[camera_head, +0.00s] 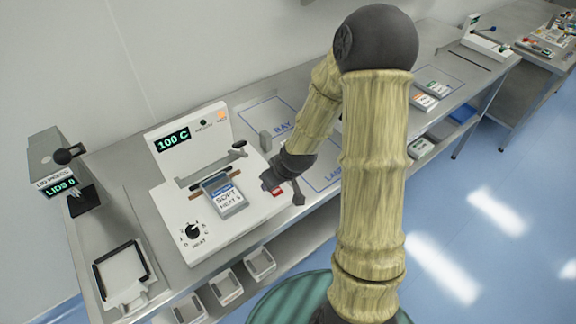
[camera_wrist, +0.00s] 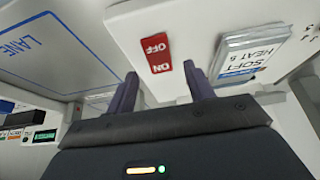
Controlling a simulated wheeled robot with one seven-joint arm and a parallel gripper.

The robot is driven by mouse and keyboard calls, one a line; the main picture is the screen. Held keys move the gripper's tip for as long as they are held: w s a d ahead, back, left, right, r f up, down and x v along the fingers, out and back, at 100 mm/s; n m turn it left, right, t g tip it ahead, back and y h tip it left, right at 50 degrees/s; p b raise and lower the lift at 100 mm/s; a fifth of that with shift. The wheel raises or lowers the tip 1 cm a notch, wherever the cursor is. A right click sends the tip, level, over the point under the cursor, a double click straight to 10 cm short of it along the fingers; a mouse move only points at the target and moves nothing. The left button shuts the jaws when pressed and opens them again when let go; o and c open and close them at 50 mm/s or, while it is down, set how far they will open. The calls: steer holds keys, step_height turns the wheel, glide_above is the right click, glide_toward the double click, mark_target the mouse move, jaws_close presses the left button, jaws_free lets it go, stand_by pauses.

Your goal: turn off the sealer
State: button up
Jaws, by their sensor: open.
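The sealer (camera_head: 222,240) is a white machine on the steel bench, with a green display (camera_head: 173,140) reading 100 C and a black HEAT knob (camera_head: 193,231). Its red switch (camera_wrist: 156,54), marked ON and OFF, shows in the wrist view just beyond my fingertips. In the head view the red switch (camera_head: 277,191) is partly hidden by my gripper (camera_head: 284,187). My gripper is open and empty over the sealer's right side. In the wrist view its two fingers (camera_wrist: 162,82) stand apart, one toward each side of the switch. I cannot tell whether they touch it.
A SOFT HEAT packet (camera_head: 226,197) lies on the sealer beside the switch. A LIDS dispenser (camera_head: 50,162) and a framed tray (camera_head: 122,272) stand at the left. Blue-outlined bays (camera_head: 262,112) mark the bench to the right; several bins sit below.

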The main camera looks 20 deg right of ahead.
steer(key=p+v, duration=0.4)
steer(key=v, duration=1)
steer(key=shift+r, duration=0.15)
steer(key=shift+s, duration=0.1)
steer(key=s+a+r+m+g+h, duration=0.1)
steer(key=s+a+r+m+g, duration=0.1)
steer(key=s, duration=0.5)
steer(key=shift+s+r+m+g+h, duration=0.2)
steer(key=shift+s+m+g+h, duration=0.1)
steer(key=shift+m, duration=0.5)
stand_by(1.0)
